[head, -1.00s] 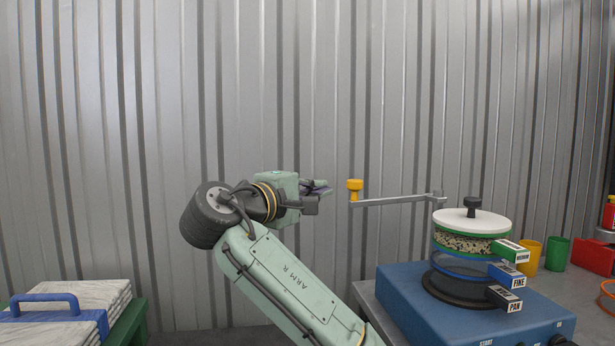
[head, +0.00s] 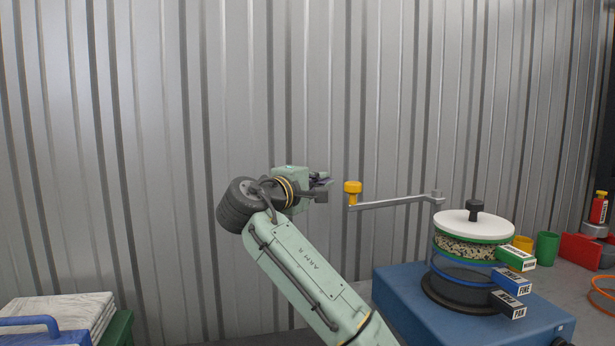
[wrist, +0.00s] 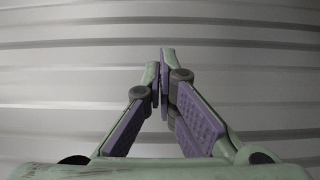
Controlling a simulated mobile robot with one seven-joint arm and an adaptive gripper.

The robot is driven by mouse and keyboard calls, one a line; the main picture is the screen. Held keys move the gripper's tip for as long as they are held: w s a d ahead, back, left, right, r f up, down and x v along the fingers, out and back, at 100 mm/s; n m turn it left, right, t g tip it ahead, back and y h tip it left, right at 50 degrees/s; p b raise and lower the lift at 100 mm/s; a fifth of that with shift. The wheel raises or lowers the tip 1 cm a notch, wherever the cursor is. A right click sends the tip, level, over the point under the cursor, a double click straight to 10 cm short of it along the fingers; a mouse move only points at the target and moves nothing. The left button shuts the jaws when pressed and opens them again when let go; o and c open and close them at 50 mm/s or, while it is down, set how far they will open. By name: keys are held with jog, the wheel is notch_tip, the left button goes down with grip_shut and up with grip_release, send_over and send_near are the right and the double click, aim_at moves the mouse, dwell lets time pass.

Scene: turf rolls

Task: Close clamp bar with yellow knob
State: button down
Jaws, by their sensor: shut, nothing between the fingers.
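The clamp bar (head: 395,201) is a thin grey bar that sticks out to the left from its pivot (head: 437,195) above the sieve shaker. The yellow knob (head: 352,187) stands on its free left end. The sieve stack (head: 462,262) on the blue shaker base (head: 400,297) has a white lid (head: 450,221) with a black knob (head: 475,206). The bar is not over the lid's middle. My gripper (head: 322,182) is just left of the yellow knob at about its height, apart from it. In the wrist view its fingers (wrist: 163,62) are together and empty, with only wall behind.
A corrugated metal wall (head: 250,80) stands behind everything. Sieve labels (head: 515,258) stick out on the stack's right. Yellow (head: 522,243) and green (head: 547,247) cups and a red bin (head: 580,250) are further right. White sacks (head: 70,310) lie at lower left.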

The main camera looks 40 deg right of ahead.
jog(key=shift+s+a+p, duration=0.15)
jog(key=shift+s, duration=0.85)
jog(key=shift+s+a+p, duration=0.15)
jog(key=shift+s, duration=0.85)
